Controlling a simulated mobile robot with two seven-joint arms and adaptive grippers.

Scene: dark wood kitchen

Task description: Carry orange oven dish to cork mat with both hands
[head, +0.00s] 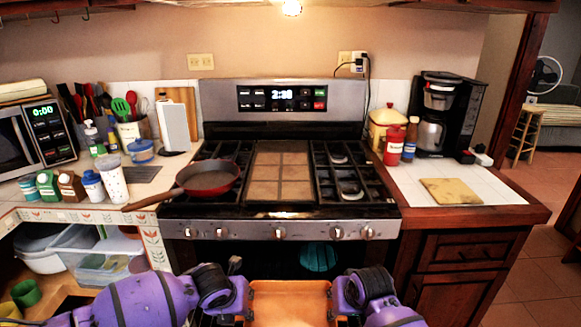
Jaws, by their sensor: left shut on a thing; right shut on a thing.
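The orange oven dish (290,302) is at the bottom middle of the head view, in front of the stove and lower than its top. Its lower part is cut off by the picture edge. My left gripper (244,300) is shut on the dish's left side, and my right gripper (337,299) is shut on its right side. The fingertips are hard to make out. The cork mat (451,191), a flat tan piece, lies bare on the white tiled counter right of the stove.
A red pan (208,178) sits on the stove's left burners, its handle over the left counter. A coffee maker (443,112), a red bottle (393,146) and a yellow canister (386,122) stand behind the mat. The tiles (405,188) around the mat are clear.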

